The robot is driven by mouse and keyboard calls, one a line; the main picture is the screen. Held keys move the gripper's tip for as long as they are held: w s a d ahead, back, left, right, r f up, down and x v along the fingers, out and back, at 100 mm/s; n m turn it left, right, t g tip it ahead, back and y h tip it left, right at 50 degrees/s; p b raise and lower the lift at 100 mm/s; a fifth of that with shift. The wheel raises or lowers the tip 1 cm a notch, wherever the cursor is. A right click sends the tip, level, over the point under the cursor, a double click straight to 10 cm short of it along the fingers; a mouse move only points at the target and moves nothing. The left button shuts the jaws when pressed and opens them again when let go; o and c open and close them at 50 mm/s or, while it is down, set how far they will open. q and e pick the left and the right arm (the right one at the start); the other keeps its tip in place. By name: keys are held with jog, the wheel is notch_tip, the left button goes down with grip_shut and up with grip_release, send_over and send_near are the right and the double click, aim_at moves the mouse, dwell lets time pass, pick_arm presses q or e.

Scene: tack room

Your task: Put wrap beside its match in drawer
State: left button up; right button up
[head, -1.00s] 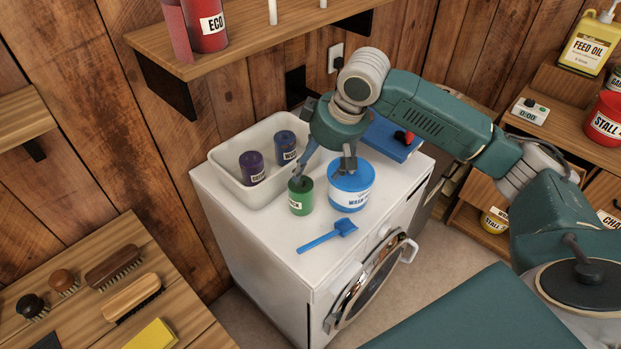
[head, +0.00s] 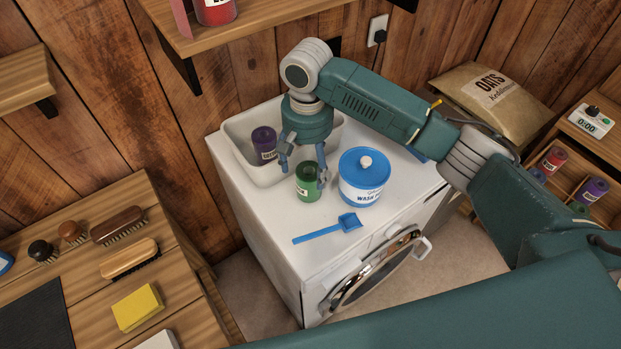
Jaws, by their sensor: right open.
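A green wrap (head: 308,187) stands upright on the white washing machine (head: 285,248), beside a blue-lidded wash tub (head: 362,190). My right gripper (head: 303,169) is open over the green wrap, with one finger on either side of its top; I cannot tell whether they touch it. A purple wrap (head: 264,141) stands in the white tray (head: 240,165) behind. At the right, an open wooden drawer holds a red wrap (head: 551,160), another purple wrap (head: 595,188) and partly hidden blue and green ones (head: 578,208). My left gripper is not in view.
A blue scoop (head: 328,229) lies on the washer's front part. A shelf hangs above at the left. An oats sack (head: 492,98) and a timer (head: 590,121) are at the right. Brushes and a yellow sponge (head: 138,307) lie on the left bench.

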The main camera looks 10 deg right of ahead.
aim_at(309, 179)
jog(key=shift+f, duration=0.35)
notch_tip(309, 179, down, 5)
jog(key=shift+w+d+f+p, duration=0.1)
jog(key=shift+w+d+p, duration=0.05)
jog(key=shift+p, duration=0.9)
jog(key=shift+f, duration=0.1)
jog(key=shift+c, duration=1.3)
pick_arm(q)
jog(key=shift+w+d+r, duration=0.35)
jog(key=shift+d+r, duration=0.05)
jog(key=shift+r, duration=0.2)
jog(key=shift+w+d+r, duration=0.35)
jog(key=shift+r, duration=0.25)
pick_arm(e)
jog(key=c, duration=1.1)
